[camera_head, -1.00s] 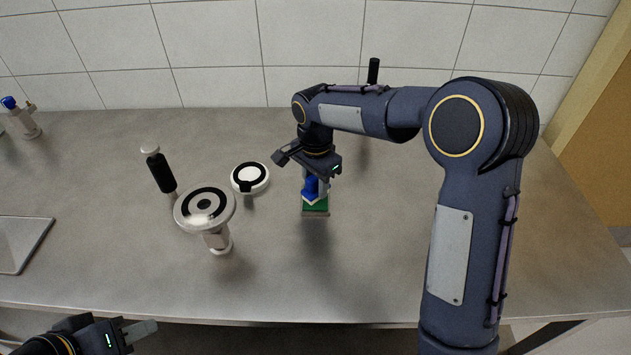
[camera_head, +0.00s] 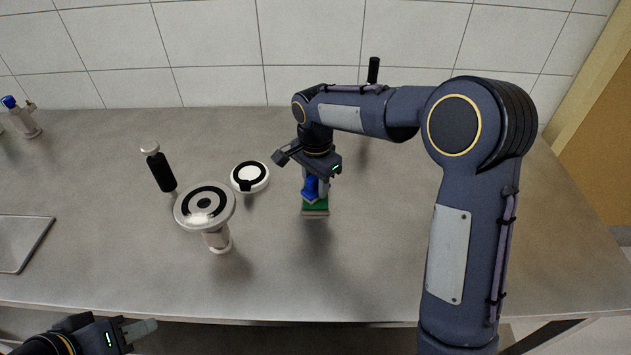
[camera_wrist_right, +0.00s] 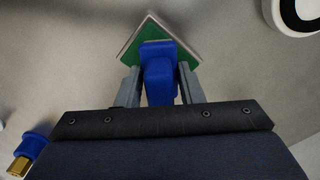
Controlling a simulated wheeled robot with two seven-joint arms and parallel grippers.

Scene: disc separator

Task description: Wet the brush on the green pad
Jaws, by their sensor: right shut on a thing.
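The green pad (camera_head: 316,209) is a small green square on a pale base on the grey table, right of the centre in the head view. In the right wrist view the pad (camera_wrist_right: 137,46) shows at the top, turned like a diamond. My right gripper (camera_head: 317,190) is shut on the blue brush (camera_head: 310,189), directly over the pad. In the right wrist view the brush (camera_wrist_right: 158,75) sits between the two fingers and overlaps the pad. The brush's lower end is hidden, so I cannot tell whether it touches. My left gripper (camera_head: 140,331) is at the bottom left, away from the objects; its jaw gap is unclear.
A round-topped stand (camera_head: 217,238), a white disc with a black ring (camera_head: 249,176) and a black bottle-like thing (camera_head: 161,172) stand left of the pad. A blue-topped item (camera_head: 22,118) is at the far left. A tray (camera_head: 18,243) lies left. The table right of the pad is clear.

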